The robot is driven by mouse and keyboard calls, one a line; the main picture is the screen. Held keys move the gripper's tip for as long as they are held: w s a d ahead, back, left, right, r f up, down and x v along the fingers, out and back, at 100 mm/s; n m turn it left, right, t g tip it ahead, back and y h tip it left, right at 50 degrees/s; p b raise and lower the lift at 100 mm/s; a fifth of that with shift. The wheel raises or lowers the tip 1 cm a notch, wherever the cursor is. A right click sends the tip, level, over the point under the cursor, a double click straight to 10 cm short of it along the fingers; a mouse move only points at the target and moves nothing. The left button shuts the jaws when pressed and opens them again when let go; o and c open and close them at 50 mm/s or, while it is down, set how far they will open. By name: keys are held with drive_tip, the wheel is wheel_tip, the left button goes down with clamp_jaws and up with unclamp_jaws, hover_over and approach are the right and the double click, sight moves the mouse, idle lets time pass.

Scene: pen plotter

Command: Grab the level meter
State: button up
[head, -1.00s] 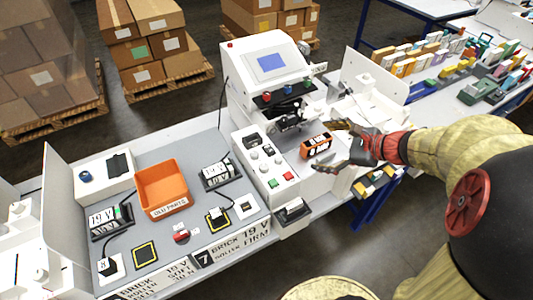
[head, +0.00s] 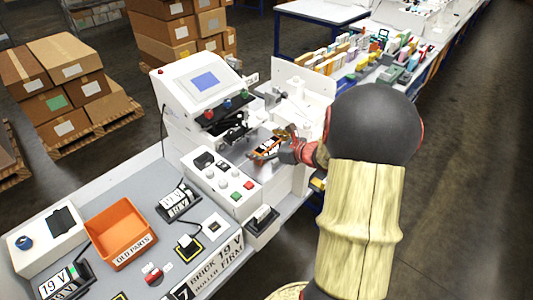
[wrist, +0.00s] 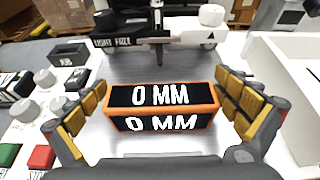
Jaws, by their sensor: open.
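The level meter (wrist: 161,107) is an orange-framed block with black faces that read "0 MM". It lies on the plotter's bare metal bed (wrist: 155,72), and in the head view it shows partly (head: 265,147) behind my fingers. My gripper (wrist: 160,112) is open, with one yellow-padded finger at the left of the meter and one at its right. A gap shows between the meter and the left finger; the right finger is very close to its end, and I cannot tell if it touches. In the head view my gripper (head: 272,145) is over the bed.
The plotter's carriage (wrist: 150,38) stands just behind the meter. A button panel (head: 222,178) is on the left, and a white wall (wrist: 285,95) is close on the right. An orange bin (head: 121,232) and labelled blocks occupy the grey bench at left.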

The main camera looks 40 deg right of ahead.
drive_tip(key=shift+x, duration=1.05)
drive_tip(key=c, duration=0.4)
drive_tip(key=c, duration=0.9)
drive_tip(key=shift+r, duration=0.1)
drive_tip(key=shift+c, duration=0.2)
